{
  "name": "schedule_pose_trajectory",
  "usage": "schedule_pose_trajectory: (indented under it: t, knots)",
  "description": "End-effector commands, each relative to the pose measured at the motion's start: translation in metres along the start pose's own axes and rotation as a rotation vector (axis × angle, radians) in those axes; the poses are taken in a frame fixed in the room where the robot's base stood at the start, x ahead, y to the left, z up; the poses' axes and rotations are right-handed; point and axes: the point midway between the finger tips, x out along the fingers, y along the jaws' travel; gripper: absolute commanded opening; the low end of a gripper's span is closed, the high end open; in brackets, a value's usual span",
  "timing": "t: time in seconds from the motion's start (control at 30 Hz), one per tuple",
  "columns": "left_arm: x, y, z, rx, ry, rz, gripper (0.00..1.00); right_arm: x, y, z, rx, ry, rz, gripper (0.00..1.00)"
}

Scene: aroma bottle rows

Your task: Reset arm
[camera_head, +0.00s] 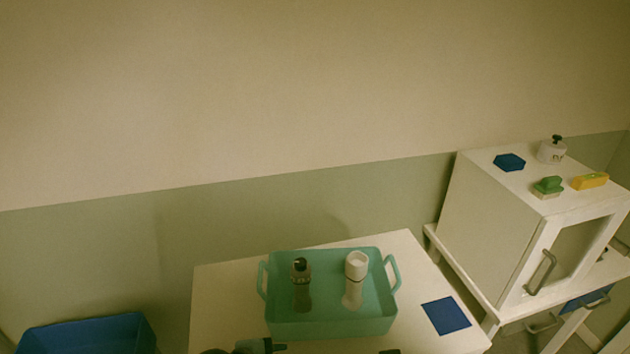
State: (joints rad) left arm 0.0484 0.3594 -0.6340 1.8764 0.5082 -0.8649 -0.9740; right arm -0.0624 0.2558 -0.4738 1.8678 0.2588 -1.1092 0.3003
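Neither of my grippers can be made out in the head view. A teal tray (331,328) with two side handles stands on the white table (222,300). In it, a dark grey bottle (301,288) with a black top stands upright on the left. A white bottle (355,283) stands upright on the right, apart from it. At the bottom edge, a teal object with a dark nozzle-like end (262,346) is partly cut off. Small dark shapes beside it and further right are too cropped to identify.
A blue mat (446,315) lies right of the tray. A white cabinet (490,224) at right bears a blue hexagonal piece (509,162), a white pump bottle (551,152), a green brush-like item (547,187) and a yellow item (590,181). A blue bin (88,335) stands lower left.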

Motion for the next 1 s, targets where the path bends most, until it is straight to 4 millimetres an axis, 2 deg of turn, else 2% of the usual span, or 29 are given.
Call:
schedule_pose_trajectory:
  t: [0.03,0.17,0.3,0.5,0.63,1.0]
  knots:
    - [-0.003,0.017,0.006,-0.129,0.001,-0.045,0.40,0.000,-0.001,0.018,0.002,0.041,-0.007,0.40]
    - [-0.017,0.048,0.030,-0.446,-0.007,-0.182,0.40,-0.007,0.004,0.053,-0.018,0.169,0.004,0.40]
    - [-0.042,0.086,0.061,-0.749,-0.021,-0.325,0.40,-0.023,0.014,0.090,-0.054,0.292,0.050,0.40]
    - [-0.079,0.129,0.096,-1.012,-0.035,-0.475,0.40,-0.048,0.026,0.127,-0.115,0.406,0.125,0.40]
    - [-0.091,0.142,0.105,-1.080,-0.037,-0.517,0.40,-0.057,0.029,0.137,-0.137,0.436,0.149,0.40]
    - [-0.092,0.143,0.107,-1.088,-0.037,-0.523,0.40,-0.058,0.030,0.138,-0.141,0.441,0.153,0.40]
